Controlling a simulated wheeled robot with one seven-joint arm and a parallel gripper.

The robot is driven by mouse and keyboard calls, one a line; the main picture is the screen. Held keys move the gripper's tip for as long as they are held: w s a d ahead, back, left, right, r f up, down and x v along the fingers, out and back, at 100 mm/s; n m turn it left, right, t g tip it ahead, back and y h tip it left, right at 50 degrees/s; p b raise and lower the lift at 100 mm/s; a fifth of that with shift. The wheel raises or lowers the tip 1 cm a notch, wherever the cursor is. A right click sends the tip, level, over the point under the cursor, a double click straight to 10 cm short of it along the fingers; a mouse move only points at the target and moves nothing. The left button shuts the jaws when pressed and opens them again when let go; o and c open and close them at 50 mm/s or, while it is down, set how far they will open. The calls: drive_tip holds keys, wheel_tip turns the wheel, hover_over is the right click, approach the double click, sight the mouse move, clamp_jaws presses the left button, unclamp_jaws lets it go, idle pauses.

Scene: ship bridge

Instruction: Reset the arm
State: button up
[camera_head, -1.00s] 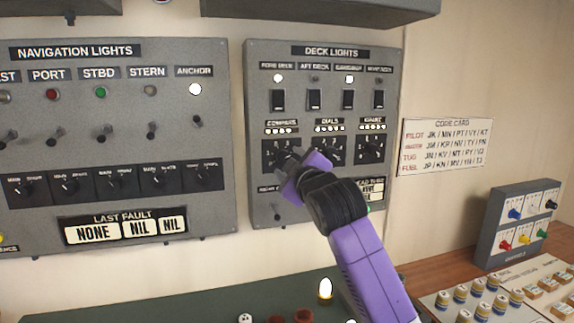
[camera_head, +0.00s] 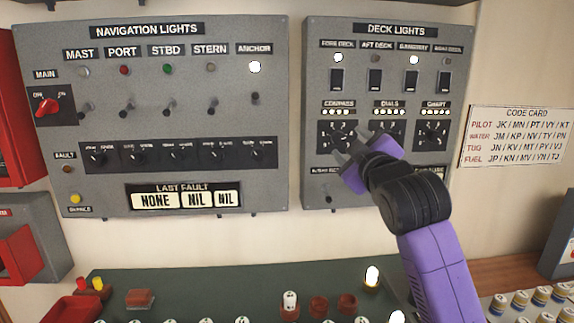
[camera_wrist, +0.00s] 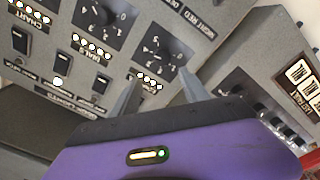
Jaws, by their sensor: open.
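My purple arm reaches up to the Deck Lights panel (camera_head: 318,90). My gripper (camera_head: 350,150) is open and empty, with its fingertips near the compass knob (camera_head: 338,139). In the wrist view, the two grey fingers of my gripper (camera_wrist: 158,85) stand apart below the compass knob (camera_wrist: 156,57). No finger is seen closed on the knob; whether a tip touches the panel is unclear. The dials knob (camera_wrist: 97,14) shows to the upper left there. My gripper and wrist hide part of the panel's lower row in the head view.
The Navigation Lights panel (camera_head: 220,95) is on the left, with protruding toggles. A code card (camera_head: 515,136) hangs on the right wall. Below, a green desk top (camera_head: 230,285) holds stamps and a lit lamp (camera_head: 372,276). A red box (camera_head: 15,255) is at the left edge.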

wheel_tip(320, 180, up, 4)
drive_tip(key=s+t, duration=0.2)
drive_tip(key=s+f+m+t+h, duration=0.1)
drive_tip(key=s+f+m, duration=0.9)
drive_tip(key=s+f, duration=1.55)
drive_tip(key=s+f+g, duration=0.2)
drive_tip(key=s+f, duration=0.3)
drive_tip(key=s, duration=0.5)
drive_tip(key=s+f+g, duration=0.2)
drive_tip(key=s+f, duration=0.3)
drive_tip(key=s, duration=0.5)
drive_tip(key=s+f+g, duration=0.2)
drive_tip(key=s+f, duration=0.2)
drive_tip(key=s, duration=0.6)
drive_tip(key=shift+s+f+g+y+b, duration=0.3)
drive_tip(key=shift+s+f+g, duration=0.05)
drive_tip(key=shift+f+g, duration=0.05)
drive_tip(key=shift+d, duration=0.1)
